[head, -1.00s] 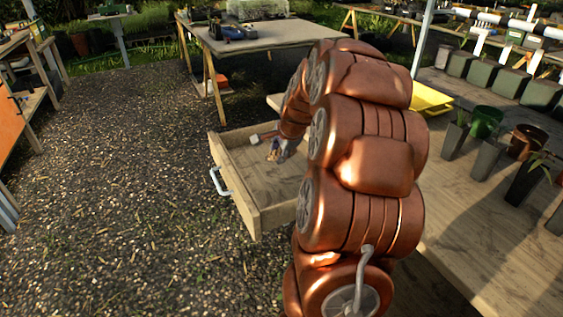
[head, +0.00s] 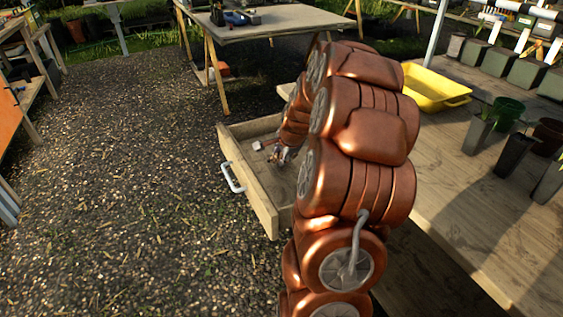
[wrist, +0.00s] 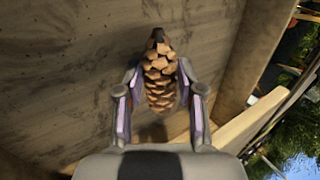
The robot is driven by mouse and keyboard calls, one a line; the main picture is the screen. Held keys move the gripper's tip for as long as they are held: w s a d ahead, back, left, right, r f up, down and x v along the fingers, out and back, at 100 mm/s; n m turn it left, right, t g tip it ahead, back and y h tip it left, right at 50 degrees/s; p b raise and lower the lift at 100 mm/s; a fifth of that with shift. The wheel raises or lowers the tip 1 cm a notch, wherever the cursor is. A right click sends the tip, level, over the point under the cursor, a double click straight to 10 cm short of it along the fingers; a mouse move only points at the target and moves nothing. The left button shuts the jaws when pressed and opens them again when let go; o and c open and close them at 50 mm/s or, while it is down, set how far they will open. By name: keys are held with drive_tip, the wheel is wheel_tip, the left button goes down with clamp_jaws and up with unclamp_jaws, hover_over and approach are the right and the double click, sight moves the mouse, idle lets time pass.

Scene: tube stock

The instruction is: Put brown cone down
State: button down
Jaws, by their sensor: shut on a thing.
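The brown cone (wrist: 160,75) is a scaly pine cone in the wrist view, held upright in the picture between the two fingers. My gripper (wrist: 160,98) is shut on it. In the head view my gripper (head: 278,155) is small and partly behind my arm, inside the open wooden drawer (head: 248,184). The drawer's bare floor lies behind the cone in the wrist view. I cannot tell whether the cone touches that floor.
A small white and red item (head: 257,145) lies in the drawer near its far left corner. The drawer has a white handle (head: 232,178). A yellow tray (head: 432,90) and dark pots (head: 515,153) stand on the workbench (head: 440,190) at right. Gravel lies left.

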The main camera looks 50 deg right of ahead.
drive_tip(key=shift+f, duration=1.4)
drive_tip(key=shift+f, duration=0.15)
drive_tip(key=c, duration=0.7)
unclamp_jaws()
